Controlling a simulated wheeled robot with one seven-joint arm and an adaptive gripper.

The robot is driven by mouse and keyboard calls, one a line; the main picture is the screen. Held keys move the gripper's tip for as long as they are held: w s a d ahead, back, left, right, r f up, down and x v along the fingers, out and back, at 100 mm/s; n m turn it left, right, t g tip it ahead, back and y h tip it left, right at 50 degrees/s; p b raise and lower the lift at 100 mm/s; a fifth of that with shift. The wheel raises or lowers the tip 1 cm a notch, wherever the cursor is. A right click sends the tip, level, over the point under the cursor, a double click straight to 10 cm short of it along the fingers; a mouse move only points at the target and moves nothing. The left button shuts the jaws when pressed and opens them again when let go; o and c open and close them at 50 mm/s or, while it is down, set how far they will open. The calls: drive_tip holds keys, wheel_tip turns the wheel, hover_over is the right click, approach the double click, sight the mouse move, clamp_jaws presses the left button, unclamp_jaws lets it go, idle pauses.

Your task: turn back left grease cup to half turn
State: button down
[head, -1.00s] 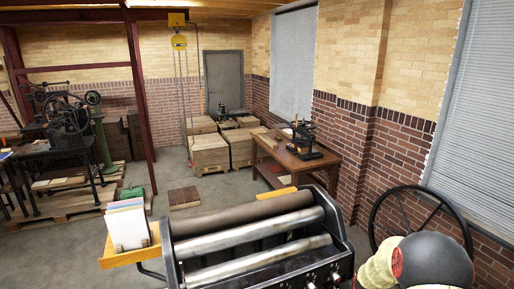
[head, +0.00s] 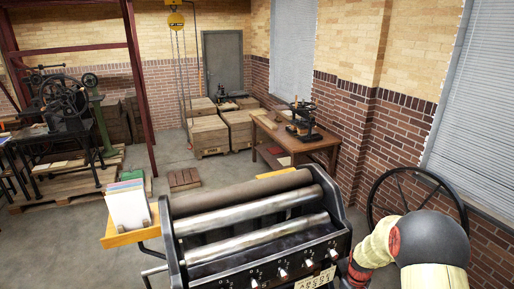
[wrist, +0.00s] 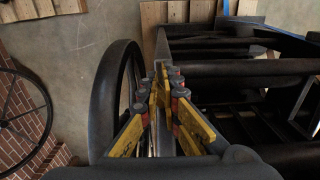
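The black press with long rollers (head: 258,222) fills the lower middle of the head view. I cannot make out the back left grease cup in either view. My gripper (wrist: 166,80) shows only in the wrist view, with yellow fingers and grey tips. A narrow gap shows between the fingers, and nothing is visibly held. It points along a black side frame (wrist: 163,46), between a spoked wheel (wrist: 112,95) and the dark rollers (wrist: 240,68). I cannot tell whether it touches anything.
A large spoked wheel (head: 380,212) stands by the brick wall at right. A wooden feed board (head: 113,240) with coloured paper sticks out at the press's left. A wooden table (head: 325,148) with a small press and several crates (head: 208,137) stand behind. Open floor lies at left.

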drive_tip(key=shift+s+a+f, duration=0.55)
drive_tip(key=shift+a+f, duration=0.05)
drive_tip(key=shift+a, duration=0.1)
drive_tip(key=shift+a+r+b, duration=0.15)
drive_tip(key=shift+r+b, duration=0.05)
drive_tip(key=shift+b, duration=0.1)
drive_tip(key=shift+w+r, duration=0.15)
drive_tip(key=shift+w, duration=0.05)
drive_tip(key=shift+s+r, duration=0.15)
drive_tip(key=shift+s, duration=0.15)
wheel_tip(320, 180, up, 6)
drive_tip(key=p, duration=0.3)
